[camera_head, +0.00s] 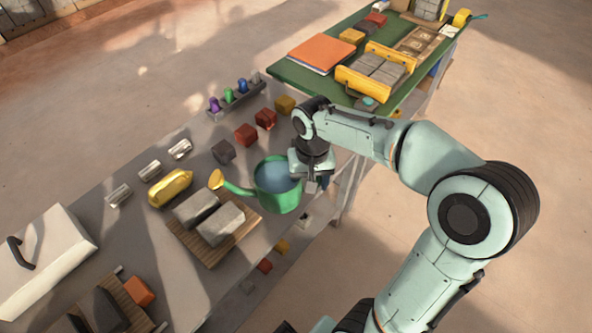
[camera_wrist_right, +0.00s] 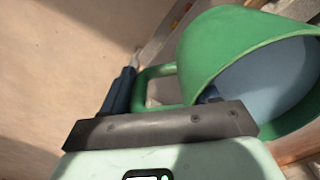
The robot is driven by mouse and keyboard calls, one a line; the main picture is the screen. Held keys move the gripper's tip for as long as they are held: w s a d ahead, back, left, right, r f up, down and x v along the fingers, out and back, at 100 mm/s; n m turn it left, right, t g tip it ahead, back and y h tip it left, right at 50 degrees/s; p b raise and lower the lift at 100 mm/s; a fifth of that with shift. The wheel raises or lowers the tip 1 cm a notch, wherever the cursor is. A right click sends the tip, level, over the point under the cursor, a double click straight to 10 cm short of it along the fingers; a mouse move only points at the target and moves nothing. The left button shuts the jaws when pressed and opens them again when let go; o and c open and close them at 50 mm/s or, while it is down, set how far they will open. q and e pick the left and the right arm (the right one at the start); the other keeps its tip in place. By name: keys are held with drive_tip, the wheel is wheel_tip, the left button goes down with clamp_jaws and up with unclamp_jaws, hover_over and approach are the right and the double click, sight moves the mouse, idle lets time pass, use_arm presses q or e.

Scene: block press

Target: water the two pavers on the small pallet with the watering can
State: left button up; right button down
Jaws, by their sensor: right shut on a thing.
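The green watering can (camera_head: 277,201) has a yellow rose (camera_head: 216,179) and grey-blue water or lining inside. My right gripper (camera_head: 312,184) is shut on its handle at the can's right side; the handle also shows in the right wrist view (camera_wrist_right: 157,73). The can looks about upright, with its spout pointing left toward the pallet. Two grey pavers (camera_head: 195,208) (camera_head: 221,224) lie side by side on the small wooden pallet (camera_head: 211,258). The rose is just beyond the pavers' far end in the head view. No water stream shows. My left gripper is not in view.
A yellow object (camera_head: 170,188) lies left of the pallet, near several metal pieces. Dark and red blocks (camera_head: 246,134) stand behind the can. A white case (camera_head: 45,258) is at the left. A green table (camera_head: 300,82) holds more blocks at the back.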

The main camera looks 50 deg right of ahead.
drive_tip(key=shift+s+d+r+g+h+p, duration=0.1)
drive_tip(key=shift+s+r+g+h+p, duration=0.25)
drive_tip(key=shift+r+h+p, duration=0.25)
drive_tip(key=shift+w+d+r+g+h+p, duration=0.1)
drive_tip(key=shift+r+g+h+p, duration=0.15)
drive_tip(key=shift+g+h+p, duration=0.35)
drive_tip(key=shift+w+a+r+g+h+p, duration=0.15)
drive_tip(key=shift+r+g+h+p, duration=0.1)
drive_tip(key=shift+g+h+p, duration=0.25)
drive_tip(key=shift+w+a+r+g+h+p, duration=0.15)
drive_tip(key=shift+r+g+h+p, duration=0.1)
drive_tip(key=shift+g+h+p, duration=0.25)
use_arm(q)
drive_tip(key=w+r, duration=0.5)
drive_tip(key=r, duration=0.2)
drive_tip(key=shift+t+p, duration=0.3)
drive_tip(key=shift+p, duration=0.15)
use_arm(e)
drive_tip(key=shift+w+a+r+g+h, duration=0.5)
drive_tip(key=shift+g+h, duration=0.25)
drive_tip(key=shift+h, duration=0.15)
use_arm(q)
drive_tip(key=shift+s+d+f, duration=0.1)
use_arm(e)
drive_tip(key=shift+a, duration=0.1)
